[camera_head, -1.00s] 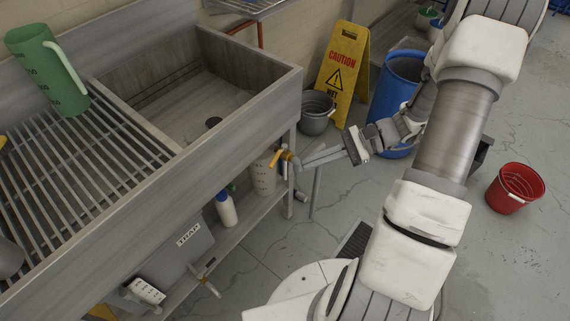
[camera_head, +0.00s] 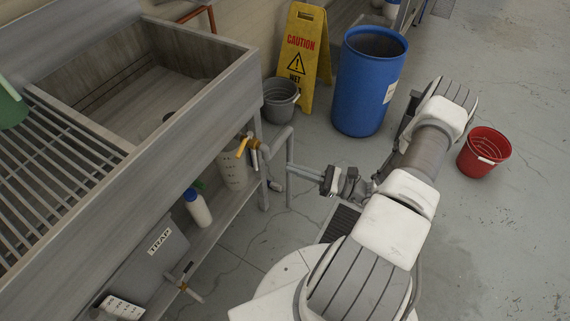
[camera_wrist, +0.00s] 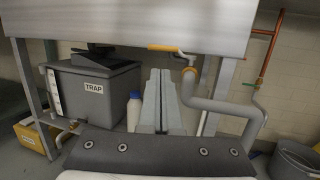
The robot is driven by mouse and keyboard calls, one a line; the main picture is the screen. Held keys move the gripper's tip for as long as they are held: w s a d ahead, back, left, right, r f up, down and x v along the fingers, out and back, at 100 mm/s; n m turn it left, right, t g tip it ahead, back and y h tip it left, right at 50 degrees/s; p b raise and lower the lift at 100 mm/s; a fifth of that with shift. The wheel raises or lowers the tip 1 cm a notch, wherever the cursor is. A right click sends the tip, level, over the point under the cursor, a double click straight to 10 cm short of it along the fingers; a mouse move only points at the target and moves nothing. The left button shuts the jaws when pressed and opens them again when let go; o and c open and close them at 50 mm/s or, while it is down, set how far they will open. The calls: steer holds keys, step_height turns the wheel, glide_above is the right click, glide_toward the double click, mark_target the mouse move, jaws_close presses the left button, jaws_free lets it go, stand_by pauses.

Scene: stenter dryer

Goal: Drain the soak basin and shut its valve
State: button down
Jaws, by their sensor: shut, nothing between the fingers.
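In the wrist view the lever (camera_wrist: 164,48) lies about level, pointing left from the pipe elbow (camera_wrist: 188,76). My gripper (camera_head: 298,172) is shut and empty, right of the valve and apart from it. Its fingers (camera_wrist: 160,72) point towards the basin's underside.
A grey trap box (camera_head: 155,262), a white bottle (camera_head: 197,207) and a translucent jug (camera_head: 234,168) are under the basin. A grey bucket (camera_head: 280,100), caution sign (camera_head: 301,60), blue barrel (camera_head: 366,88) and red bucket (camera_head: 483,152) stand on the floor. Open floor lies at right.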

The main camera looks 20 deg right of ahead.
mark_target(244, 144)
steer(key=b+x, duration=0.1)
steer(key=x, duration=1.1)
steer(key=shift+b, duration=0.35)
steer(key=shift+a, duration=0.1)
steer(key=shift+w+a+p, duration=0.2)
steer(key=shift+a+p, duration=0.2)
steer(key=shift+a, duration=0.15)
steer(key=shift+w+a+p, duration=0.15)
steer(key=shift+a+p, duration=0.2)
steer(key=shift+a, duration=0.25)
